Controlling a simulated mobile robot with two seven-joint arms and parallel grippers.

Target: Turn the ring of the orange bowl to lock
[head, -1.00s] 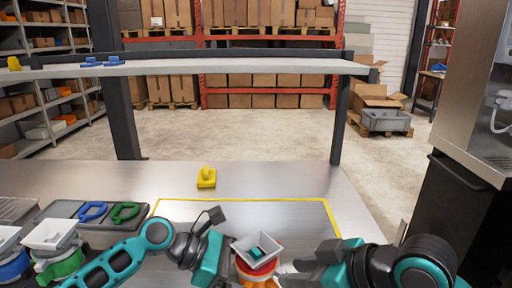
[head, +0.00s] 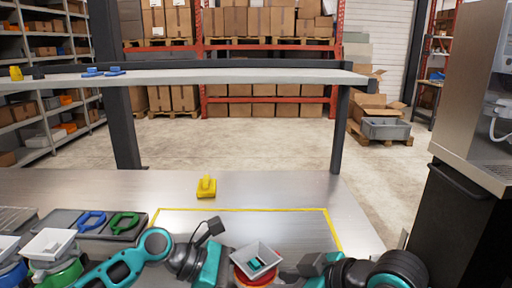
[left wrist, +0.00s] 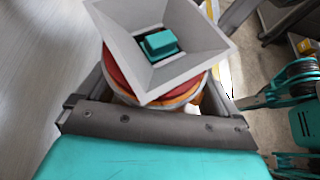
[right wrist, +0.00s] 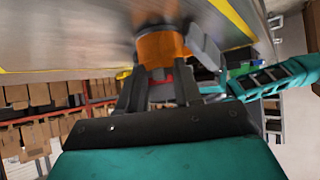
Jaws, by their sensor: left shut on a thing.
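The orange bowl (right wrist: 162,47) stands on the table with a red ring (head: 239,272) around its upper part. A pale square hopper (head: 263,250) with a teal block (head: 256,264) inside sits on top. In the left wrist view the bowl's orange edge (left wrist: 183,97) and red ring (left wrist: 121,82) show below the hopper. My left gripper (head: 227,273) is shut on the orange bowl, one finger on each side. My right gripper (right wrist: 158,88) is open at the bowl's right side. Red shows between its fingers; contact cannot be told.
A yellow piece (head: 206,187) stands on the table behind the yellow outline (head: 240,210). A tray (head: 61,222) with blue and green handles and other hoppers (head: 49,244) stand at left. A raised shelf (head: 230,78) spans the back. The outlined middle is mostly clear.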

